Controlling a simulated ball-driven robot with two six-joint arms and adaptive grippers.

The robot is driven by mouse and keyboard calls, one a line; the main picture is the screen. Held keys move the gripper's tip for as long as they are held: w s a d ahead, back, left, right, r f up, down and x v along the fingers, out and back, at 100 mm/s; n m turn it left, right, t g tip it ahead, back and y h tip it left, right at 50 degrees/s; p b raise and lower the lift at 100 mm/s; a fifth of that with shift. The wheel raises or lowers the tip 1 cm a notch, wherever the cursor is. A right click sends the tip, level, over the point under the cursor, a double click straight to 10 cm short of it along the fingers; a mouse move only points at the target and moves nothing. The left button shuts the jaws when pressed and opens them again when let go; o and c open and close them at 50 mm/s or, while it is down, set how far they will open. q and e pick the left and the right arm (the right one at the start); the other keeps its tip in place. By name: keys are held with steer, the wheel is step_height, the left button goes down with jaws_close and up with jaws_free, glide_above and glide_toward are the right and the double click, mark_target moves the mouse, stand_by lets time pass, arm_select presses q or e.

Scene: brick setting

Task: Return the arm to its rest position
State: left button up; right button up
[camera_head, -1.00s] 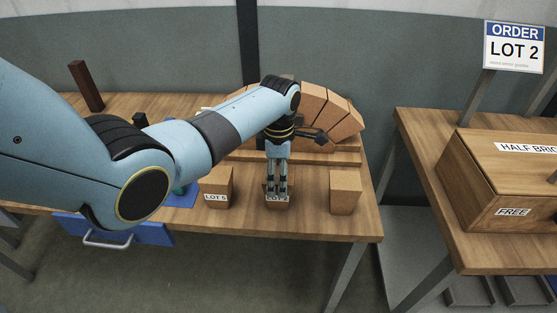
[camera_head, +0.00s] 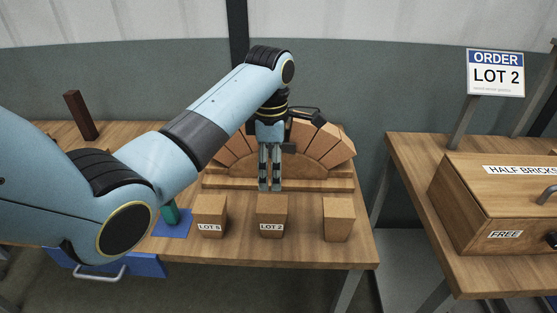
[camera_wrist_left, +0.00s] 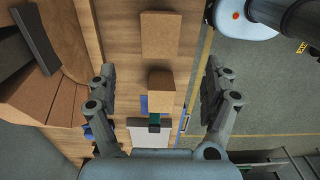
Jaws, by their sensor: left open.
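My left arm reaches in from the left in the head view and bends down at its wrist. My left gripper (camera_head: 270,188) points down, open and empty, its fingertips just above the LOT 2 brick (camera_head: 272,213) in the picture. That brick stands on the wooden table (camera_head: 300,250), its label facing me. In the wrist view the two fingers of the gripper (camera_wrist_left: 158,78) are spread wide, with nothing held between them. Brick tops show between and beyond them. My right gripper is in neither view.
A LOT 5 brick (camera_head: 210,213) and a brick with no visible label (camera_head: 338,216) flank the LOT 2 brick. A brick arch (camera_head: 325,150) stands behind the gripper. An order sign (camera_head: 495,74) reads LOT 2. A half-bricks box (camera_head: 465,205) sits on the right table.

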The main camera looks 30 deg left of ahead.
arm_select(q)
steer(key=s+d+f+m+t, duration=0.2)
steer(key=s+m, duration=1.1)
steer(key=s, duration=0.1)
steer(key=s+d+r+m+t, duration=0.15)
steer(key=s+r+m, duration=0.45)
steer(key=s+m, duration=0.6)
step_height(320, 180, down, 37)
steer(key=s+a+g+b, duration=0.1)
steer(key=s+a+b, duration=0.15)
steer(key=b, duration=0.75)
steer(key=s+f+b, duration=0.4)
steer(key=s+f, duration=0.5)
steer(key=f, duration=0.3)
steer(key=s+a+f+g+b, duration=0.1)
steer(key=s+f+b, duration=0.3)
steer(key=s+f, duration=0.5)
step_height(320, 180, down, 3)
steer(key=shift+y+b, duration=0.35)
steer(key=shift+y, duration=0.05)
